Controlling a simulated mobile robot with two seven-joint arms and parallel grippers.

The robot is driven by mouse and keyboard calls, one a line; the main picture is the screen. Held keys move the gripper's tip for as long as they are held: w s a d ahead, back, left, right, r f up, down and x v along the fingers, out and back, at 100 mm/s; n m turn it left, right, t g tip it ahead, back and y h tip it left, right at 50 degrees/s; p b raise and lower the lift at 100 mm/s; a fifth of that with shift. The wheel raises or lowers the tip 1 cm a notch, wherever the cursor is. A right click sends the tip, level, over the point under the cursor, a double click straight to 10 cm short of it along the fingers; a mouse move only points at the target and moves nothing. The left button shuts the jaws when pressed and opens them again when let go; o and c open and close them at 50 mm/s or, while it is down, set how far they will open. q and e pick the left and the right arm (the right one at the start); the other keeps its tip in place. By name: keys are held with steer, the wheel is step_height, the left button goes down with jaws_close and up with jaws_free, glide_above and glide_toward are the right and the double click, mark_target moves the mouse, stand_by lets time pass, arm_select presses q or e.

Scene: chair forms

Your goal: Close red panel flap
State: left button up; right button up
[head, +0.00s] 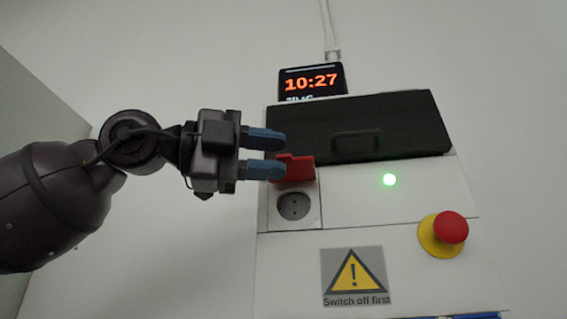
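The socket face is uncovered. My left gripper (276,154) comes in from the left with its two blue fingers apart, one above the other. Its fingertips are at the left edge of the red flap, and the lower one overlaps the flap in the picture. I cannot tell whether they touch. Nothing shows between the fingers. My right gripper is not in view.
A black cover with a handle (400,118) sits above the flap, below a clock display (312,82). A green light (389,179), a red emergency button (451,227) and a warning sign (354,275) are on the panel. The wall left of the panel is bare.

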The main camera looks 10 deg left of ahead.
arm_select(q)
steer(key=v, duration=0.8)
steer(key=shift+s+a+b, duration=0.15)
steer(key=shift+a+b, duration=0.2)
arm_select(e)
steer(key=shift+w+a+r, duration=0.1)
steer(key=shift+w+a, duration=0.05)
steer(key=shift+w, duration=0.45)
arm_select(q)
steer(key=shift+f, duration=0.1)
steer(key=shift+c, duration=0.3)
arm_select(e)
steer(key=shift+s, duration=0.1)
